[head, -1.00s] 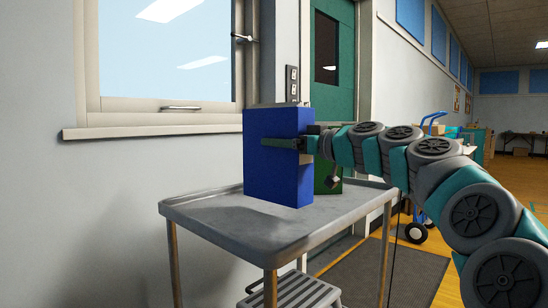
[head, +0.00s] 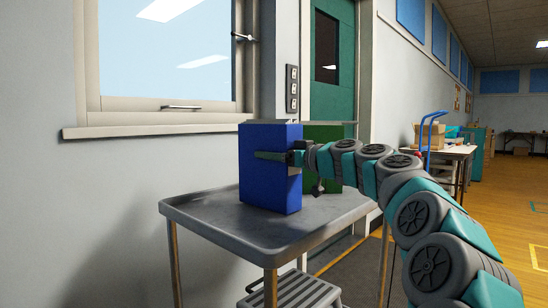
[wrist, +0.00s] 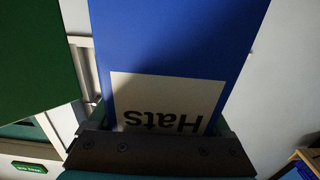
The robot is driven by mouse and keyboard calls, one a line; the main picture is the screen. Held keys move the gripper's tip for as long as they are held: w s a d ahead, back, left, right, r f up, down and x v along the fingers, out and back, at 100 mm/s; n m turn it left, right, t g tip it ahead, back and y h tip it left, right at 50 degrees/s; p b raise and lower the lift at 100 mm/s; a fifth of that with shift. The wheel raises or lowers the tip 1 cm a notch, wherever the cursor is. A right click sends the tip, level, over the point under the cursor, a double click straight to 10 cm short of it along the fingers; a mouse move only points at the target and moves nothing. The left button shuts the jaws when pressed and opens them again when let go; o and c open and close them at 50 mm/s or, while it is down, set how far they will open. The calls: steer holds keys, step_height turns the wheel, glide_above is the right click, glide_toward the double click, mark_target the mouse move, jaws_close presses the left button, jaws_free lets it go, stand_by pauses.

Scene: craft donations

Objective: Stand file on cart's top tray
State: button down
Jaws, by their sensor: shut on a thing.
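In the wrist view the blue file (wrist: 180,40) has a white label reading "Hats", upside down, between the jaws. A green file (head: 330,150) stands behind, to the right, partly hidden by my arm.
The window sill (head: 180,130) and wall run along the tray's left and back. The tray's front and right are bare. A grey step stool (head: 300,292) is below the cart. A blue hand truck (head: 428,140) and a table with boxes stand farther back right.

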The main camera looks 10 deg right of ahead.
steer(key=shift+f, duration=0.2)
jaws_free()
steer(key=shift+r, duration=0.1)
steer(key=v, duration=1.2)
